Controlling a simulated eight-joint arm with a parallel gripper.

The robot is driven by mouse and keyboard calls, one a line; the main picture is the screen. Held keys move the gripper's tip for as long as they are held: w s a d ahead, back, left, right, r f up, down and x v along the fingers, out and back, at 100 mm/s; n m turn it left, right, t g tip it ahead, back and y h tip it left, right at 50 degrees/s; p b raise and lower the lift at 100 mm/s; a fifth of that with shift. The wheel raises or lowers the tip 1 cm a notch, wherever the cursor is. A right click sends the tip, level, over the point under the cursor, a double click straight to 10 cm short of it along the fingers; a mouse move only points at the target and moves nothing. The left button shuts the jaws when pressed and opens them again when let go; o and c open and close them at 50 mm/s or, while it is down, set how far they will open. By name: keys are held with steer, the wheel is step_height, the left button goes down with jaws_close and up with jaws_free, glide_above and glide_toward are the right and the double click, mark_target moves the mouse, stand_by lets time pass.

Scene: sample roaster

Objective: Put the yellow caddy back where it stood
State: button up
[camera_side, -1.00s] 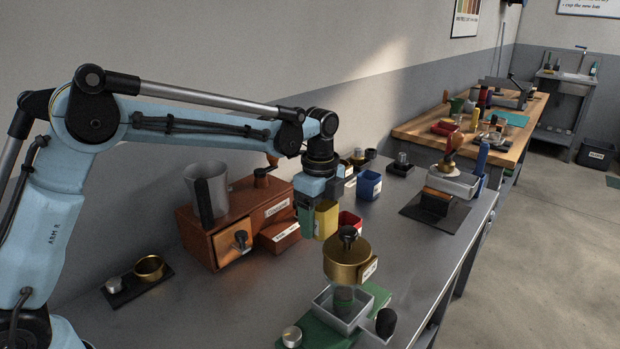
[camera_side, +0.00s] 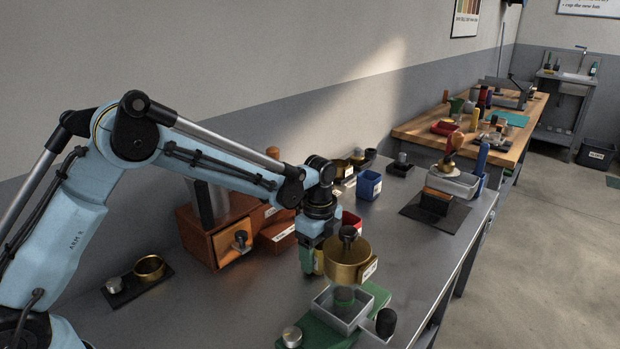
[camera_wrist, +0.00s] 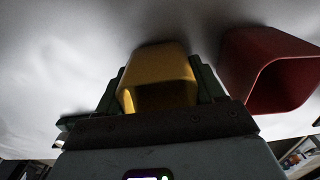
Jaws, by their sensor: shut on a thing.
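My gripper (camera_side: 311,258) is shut on the yellow caddy (camera_side: 319,263), low over the grey bench. In the side view a narrow yellow strip shows between my fingers and the brass hopper. In the wrist view the yellow caddy (camera_wrist: 158,65) sits between both green fingers (camera_wrist: 160,90). I cannot tell whether its base touches the bench. The red caddy (camera_side: 351,222) stands behind the brass hopper; it also shows close beside the yellow one, on the right, in the wrist view (camera_wrist: 270,75). The blue caddy (camera_side: 369,186) stands farther back, apart from both.
The brass hopper (camera_side: 347,262) on its green base (camera_side: 377,293) is just right of my gripper. A brown drawer box (camera_side: 212,240) with a grey jug stands left behind. A dark tray (camera_side: 128,292) with a brass ring lies front left. The bench between is clear.

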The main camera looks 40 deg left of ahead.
steer(key=shift+f, duration=0.15)
steer(key=o, duration=1.2)
steer(key=shift+c, duration=0.2)
steer(key=s+a+r+n+t, duration=0.1)
steer(key=s+r+n, duration=0.1)
steer(key=r, duration=0.6)
steer(key=s+a+r+n+t, duration=0.1)
steer(key=s+r+n, duration=0.1)
steer(key=r, duration=0.6)
steer(key=s+a+f+n+t, duration=0.1)
steer(key=s+n+t, duration=0.1)
steer(key=s+n, duration=0.5)
steer(key=s+a+f+n+t, duration=0.1)
steer(key=s+a+n+t, duration=0.1)
steer(key=s+n, duration=0.5)
steer(key=shift+s+a+f+t, duration=0.2)
steer(key=shift+s+f+t, duration=0.05)
steer(key=shift+s+t, duration=0.35)
